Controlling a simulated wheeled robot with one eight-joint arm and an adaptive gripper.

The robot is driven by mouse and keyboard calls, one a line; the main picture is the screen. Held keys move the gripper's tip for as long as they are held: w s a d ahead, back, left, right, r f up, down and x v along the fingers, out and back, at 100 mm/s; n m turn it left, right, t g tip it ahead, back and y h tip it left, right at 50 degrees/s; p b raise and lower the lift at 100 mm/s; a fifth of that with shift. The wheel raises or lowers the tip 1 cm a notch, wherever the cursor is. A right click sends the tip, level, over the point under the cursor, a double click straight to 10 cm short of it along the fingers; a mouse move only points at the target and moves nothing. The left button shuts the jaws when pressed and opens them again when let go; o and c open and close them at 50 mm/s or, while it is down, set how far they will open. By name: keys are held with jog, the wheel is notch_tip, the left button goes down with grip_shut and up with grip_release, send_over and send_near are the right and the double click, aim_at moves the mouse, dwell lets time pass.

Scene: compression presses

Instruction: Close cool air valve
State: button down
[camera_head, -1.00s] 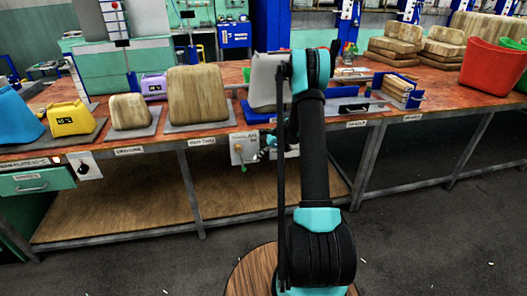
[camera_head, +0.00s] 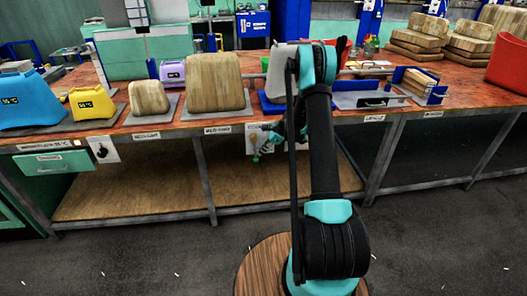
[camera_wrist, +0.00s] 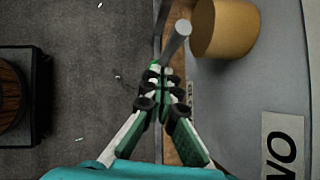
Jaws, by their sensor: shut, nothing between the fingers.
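A pale valve panel (camera_head: 252,139) hangs under the front edge of the workbench, partly hidden behind my gripper (camera_head: 267,132). A small green piece (camera_head: 256,158) shows low on it; its details are too small to read. In the wrist view my gripper (camera_wrist: 162,75) has its fingers together and empty. Their tips are beside a grey rod (camera_wrist: 176,40) that stands out from a grey plate (camera_wrist: 250,85). A tan cylinder (camera_wrist: 225,28) sits just right of the rod. I cannot tell whether the tips touch the rod, nor the valve's setting.
The workbench (camera_head: 220,129) carries wooden blocks, a yellow container (camera_head: 92,103), a blue container (camera_head: 28,98) and a blue tray (camera_head: 425,90). Another switch panel (camera_head: 102,150) hangs at the left. The lower shelf (camera_head: 140,188) is bare. Grey floor lies in front.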

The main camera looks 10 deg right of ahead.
dwell(0.3)
jog(key=s+d+r, duration=0.2)
jog(key=d+r, duration=0.5)
jog(key=d, duration=0.3)
jog(key=s+a+r+n+h, duration=0.2)
jog(key=s+r+n, duration=0.35)
jog(key=s, duration=0.35)
jog(key=s+a+r+n+h, duration=0.2)
jog(key=s+r+n, duration=0.3)
jog(key=s, duration=0.4)
jog(key=s+n+t+h, duration=0.2)
jog(key=s+n, duration=0.7)
jog(key=s, duration=1.3)
jog(key=shift+s+n+h, duration=0.35)
jog(key=shift+s+h, duration=0.05)
jog(key=shift+h, duration=0.1)
jog(key=shift+f, duration=0.1)
